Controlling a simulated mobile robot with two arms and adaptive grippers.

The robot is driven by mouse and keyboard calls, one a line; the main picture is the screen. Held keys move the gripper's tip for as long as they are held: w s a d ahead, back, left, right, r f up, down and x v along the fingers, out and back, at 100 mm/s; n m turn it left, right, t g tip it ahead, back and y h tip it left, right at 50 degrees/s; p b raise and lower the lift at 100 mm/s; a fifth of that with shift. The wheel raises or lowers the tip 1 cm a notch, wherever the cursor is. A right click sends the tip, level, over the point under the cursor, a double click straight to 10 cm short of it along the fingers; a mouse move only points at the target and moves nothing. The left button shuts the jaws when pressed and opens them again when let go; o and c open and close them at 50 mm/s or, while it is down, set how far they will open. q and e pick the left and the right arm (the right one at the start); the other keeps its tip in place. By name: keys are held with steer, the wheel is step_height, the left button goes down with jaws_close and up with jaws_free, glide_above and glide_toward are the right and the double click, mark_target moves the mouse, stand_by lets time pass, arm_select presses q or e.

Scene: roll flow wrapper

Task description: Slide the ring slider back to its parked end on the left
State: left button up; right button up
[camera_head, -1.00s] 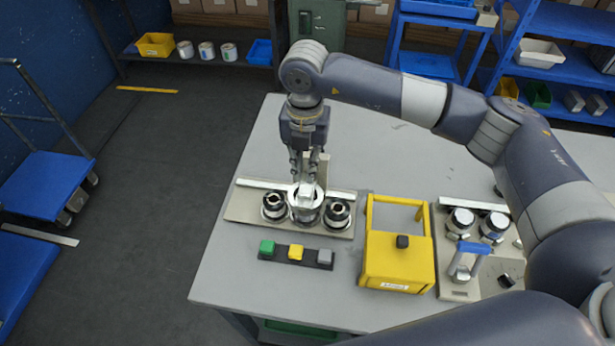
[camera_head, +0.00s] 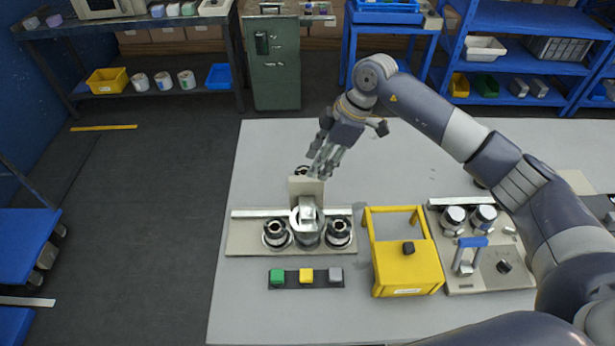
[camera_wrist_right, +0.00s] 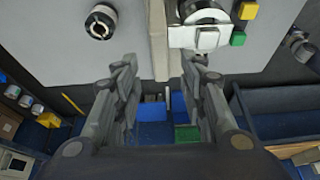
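The ring slider (camera_head: 297,221) is a bright silver ring with a block on top. It sits at the middle of the beige base plate (camera_head: 240,241), between two black-and-silver posts, left (camera_head: 277,235) and right (camera_head: 339,234). In the right wrist view the ring (camera_wrist_right: 203,14) and its block (camera_wrist_right: 207,39) are at the upper right. My right gripper (camera_head: 322,172) is above and behind the ring, near the upright beige plate (camera_head: 300,187). Its fingers (camera_wrist_right: 160,72) are apart with nothing held, and it does not touch the ring. My left gripper is out of view.
A white rail (camera_head: 247,213) runs along the base's back. In front is a strip with green (camera_head: 277,276), yellow (camera_head: 306,275) and grey buttons. A yellow frame box (camera_head: 407,270) stands to the right, then a fixture with a blue handle (camera_head: 472,242). A dark round part (camera_wrist_right: 100,22) lies behind.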

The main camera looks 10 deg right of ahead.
mark_target(306, 178)
steer(key=p+x, duration=0.1)
steer(key=x, duration=0.6)
steer(key=shift+a+r+p, duration=0.1)
steer(key=shift+a+p, duration=0.05)
steer(key=shift+p, duration=0.15)
steer(key=shift+a+f, duration=0.1)
steer(key=shift+f, duration=0.3)
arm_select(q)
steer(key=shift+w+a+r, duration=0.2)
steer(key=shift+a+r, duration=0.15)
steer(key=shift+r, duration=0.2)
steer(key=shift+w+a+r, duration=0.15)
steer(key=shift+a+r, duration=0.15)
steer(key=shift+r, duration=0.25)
arm_select(e)
steer(key=shift+c, duration=0.5)
jaws_close()
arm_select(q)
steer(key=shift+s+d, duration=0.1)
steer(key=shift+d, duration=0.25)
